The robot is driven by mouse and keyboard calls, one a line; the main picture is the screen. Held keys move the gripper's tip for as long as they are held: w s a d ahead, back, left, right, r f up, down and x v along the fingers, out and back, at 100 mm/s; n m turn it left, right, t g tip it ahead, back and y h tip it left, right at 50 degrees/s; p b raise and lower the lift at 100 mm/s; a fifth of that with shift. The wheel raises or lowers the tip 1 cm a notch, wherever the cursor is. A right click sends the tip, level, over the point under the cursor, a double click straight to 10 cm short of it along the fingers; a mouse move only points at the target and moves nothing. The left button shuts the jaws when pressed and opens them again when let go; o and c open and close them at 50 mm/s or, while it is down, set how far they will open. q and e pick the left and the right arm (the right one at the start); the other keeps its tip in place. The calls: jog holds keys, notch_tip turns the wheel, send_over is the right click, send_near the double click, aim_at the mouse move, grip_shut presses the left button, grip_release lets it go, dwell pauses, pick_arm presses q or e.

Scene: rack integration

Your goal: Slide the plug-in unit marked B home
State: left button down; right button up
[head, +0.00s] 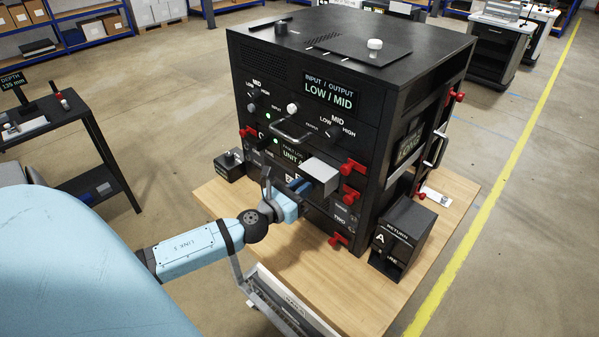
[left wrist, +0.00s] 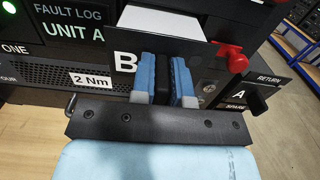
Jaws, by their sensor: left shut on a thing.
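My left gripper (head: 300,188) is at the unit's front. In the left wrist view its blue fingers (left wrist: 164,82) are shut on the unit's black upright handle. How far the unit reaches into its bay is hidden. My right gripper is in neither view.
Red latches (head: 352,167) stand out along the cabinet's front right edge. A black RETURN box (head: 402,238) marked A stands right of the cabinet on the wooden table (head: 300,275). A small black box (head: 231,166) stands at the left. A dark cart (head: 75,150) is farther left.

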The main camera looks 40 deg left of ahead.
aim_at(317, 176)
pick_arm(q)
jog(key=shift+w+d+r, duration=0.1)
jog(key=shift+w, duration=2.9)
jog(key=c, duration=1)
grip_release()
jog(key=shift+c, duration=0.2)
jog(key=s+b, duration=0.4)
jog(key=s, duration=1)
jog(key=shift+a+f, duration=0.2)
